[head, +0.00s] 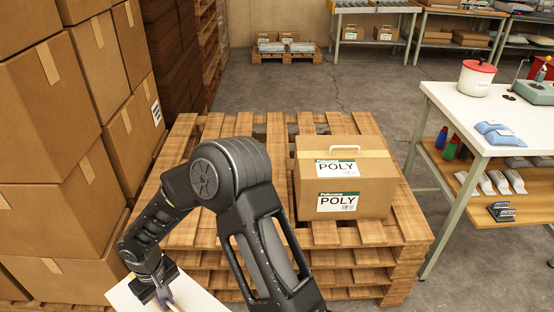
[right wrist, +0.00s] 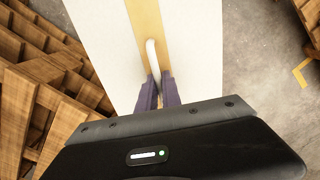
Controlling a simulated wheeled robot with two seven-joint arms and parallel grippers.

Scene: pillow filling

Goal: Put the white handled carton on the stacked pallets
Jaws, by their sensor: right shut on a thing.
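The white handled carton (head: 200,298) shows at the bottom of the head view, in front of the near left edge of the stacked pallets (head: 330,232). In the right wrist view the carton (right wrist: 200,50) has a white top with a yellow tape strip and a white handle (right wrist: 152,55). My right gripper (head: 166,303) is above the carton, and its purple fingers (right wrist: 155,92) are shut on the handle. The carton's underside is hidden, so I cannot tell whether it touches anything below. My left gripper is not in view.
A brown POLY carton (head: 365,184) with a white handle stands on the right part of the pallets. The pallet top's left part is bare, partly hidden by my arm. Tall brown boxes (head: 60,180) rise at left. A white-topped workbench (head: 450,100) stands at right.

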